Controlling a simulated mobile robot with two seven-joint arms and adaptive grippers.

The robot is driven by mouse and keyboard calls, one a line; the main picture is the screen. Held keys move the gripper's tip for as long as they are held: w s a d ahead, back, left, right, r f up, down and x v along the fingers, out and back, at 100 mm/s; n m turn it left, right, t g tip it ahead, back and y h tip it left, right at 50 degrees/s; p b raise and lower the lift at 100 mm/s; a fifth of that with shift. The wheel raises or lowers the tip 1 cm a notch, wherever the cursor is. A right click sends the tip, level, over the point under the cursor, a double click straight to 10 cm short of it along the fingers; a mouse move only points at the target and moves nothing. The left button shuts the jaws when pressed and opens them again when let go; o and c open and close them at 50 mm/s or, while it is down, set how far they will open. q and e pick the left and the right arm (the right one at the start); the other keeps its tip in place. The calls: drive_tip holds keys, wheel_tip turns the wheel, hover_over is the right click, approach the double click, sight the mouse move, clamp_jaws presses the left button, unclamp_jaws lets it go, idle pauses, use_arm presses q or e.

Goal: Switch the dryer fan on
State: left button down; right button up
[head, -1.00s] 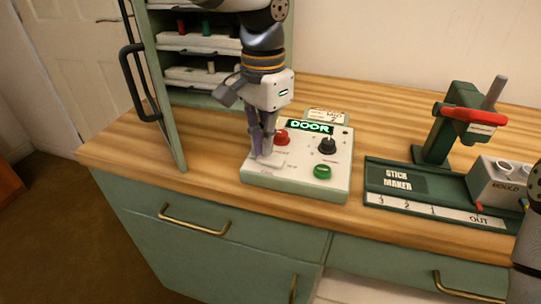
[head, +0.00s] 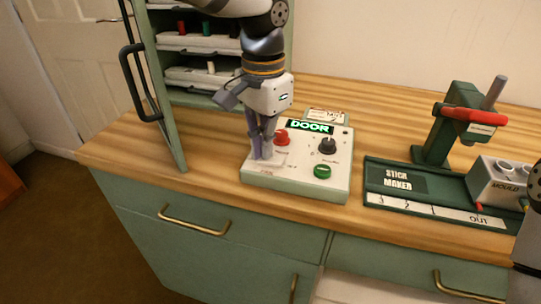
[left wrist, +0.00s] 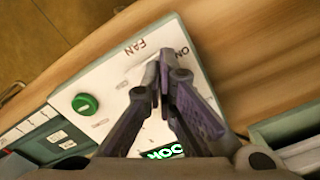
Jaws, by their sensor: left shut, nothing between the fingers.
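The dryer's pale control box (head: 300,190) sits on the wooden counter, with a lit display (head: 309,127) reading DOOR. It carries a red button (head: 281,137), a black knob (head: 327,146) and a green button (head: 322,171). My left gripper (head: 262,157) points down, shut and empty, at the box's left side. In the left wrist view its fingertips (left wrist: 157,68) are beside the printed words FAN and ON. The fan switch itself is largely hidden by the fingers, and I cannot tell whether they touch it. My right gripper is out of view.
A green cabinet door (head: 158,90) stands open at left, close to my left arm; trays with small sticks (head: 210,67) are on the shelves behind. The stick maker (head: 400,185) stands to the right of the box. Bare counter (head: 385,120) lies behind.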

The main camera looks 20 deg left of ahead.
use_arm(q)
drive_tip(key=shift+r, duration=3.25)
